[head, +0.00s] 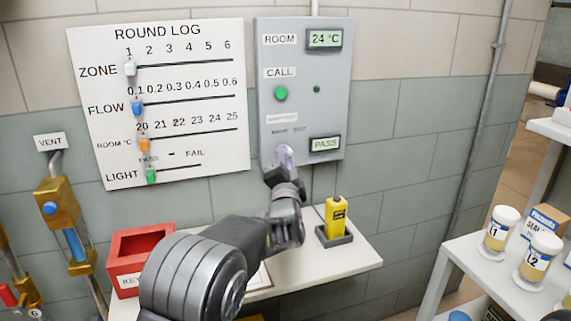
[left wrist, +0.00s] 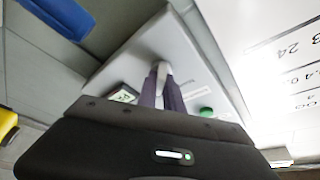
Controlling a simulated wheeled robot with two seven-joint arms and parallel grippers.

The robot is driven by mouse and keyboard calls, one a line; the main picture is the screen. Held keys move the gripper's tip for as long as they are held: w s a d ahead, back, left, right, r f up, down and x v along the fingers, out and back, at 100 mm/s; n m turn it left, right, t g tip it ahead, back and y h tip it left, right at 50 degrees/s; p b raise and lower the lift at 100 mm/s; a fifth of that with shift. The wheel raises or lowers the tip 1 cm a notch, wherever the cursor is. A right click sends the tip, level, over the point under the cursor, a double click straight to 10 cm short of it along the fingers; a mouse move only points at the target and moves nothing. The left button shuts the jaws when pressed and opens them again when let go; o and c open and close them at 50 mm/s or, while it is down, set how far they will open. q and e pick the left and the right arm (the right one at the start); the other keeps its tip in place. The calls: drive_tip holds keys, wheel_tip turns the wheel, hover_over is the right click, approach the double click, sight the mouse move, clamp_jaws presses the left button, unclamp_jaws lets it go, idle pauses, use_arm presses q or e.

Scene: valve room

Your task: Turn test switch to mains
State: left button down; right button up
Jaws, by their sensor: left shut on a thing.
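The grey wall panel (head: 335,95) carries a ROOM display reading 24 °C, a green CALL button (head: 281,93), a small green lamp and a lower display (head: 325,143) reading PASS. My left gripper (head: 285,155) is at the panel's lower left, under a small label row too fine to read. In the left wrist view, its purple fingers (left wrist: 164,80) are shut on a pale switch knob (left wrist: 162,66) on the panel face. The fingers hide most of the knob, and I cannot tell which position it points to. My right gripper is not in view.
The ROUND LOG board (head: 160,75) with its sliders hangs left of the panel. Below, a shelf (head: 345,255) holds a red key box (head: 140,243) and a yellow handheld device (head: 336,215). Brass vent valve pipework (head: 60,210) stands left; a white rack with jars (head: 500,228) stands right.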

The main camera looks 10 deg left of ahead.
use_arm(q)
drive_tip(key=n+y+b, duration=0.1)
drive_tip(key=n+b, duration=0.1)
drive_tip(key=n, duration=0.1)
drive_tip(key=n+y+b, duration=0.2)
drive_tip(key=n+b, duration=0.1)
drive_tip(key=n, duration=0.1)
drive_tip(key=n+y+b, duration=0.2)
drive_tip(key=n, duration=0.1)
drive_tip(key=shift+w+d+f+n+b, duration=0.15)
drive_tip(key=shift+f+n+b, duration=0.15)
drive_tip(key=shift+f+b, duration=0.1)
drive_tip(key=shift+r+n+g+y+b, duration=0.1)
drive_tip(key=shift+n+g+y+b, duration=0.3)
drive_tip(key=shift+n, duration=0.55)
drive_tip(key=shift+r+n+g+y+b, duration=0.1)
drive_tip(key=shift+n+g+y, duration=0.1)
drive_tip(key=shift+n+y, duration=0.55)
drive_tip(key=shift+d+n, duration=0.1)
drive_tip(key=shift+n, duration=0.4)
drive_tip(key=c, duration=1.5)
unclamp_jaws()
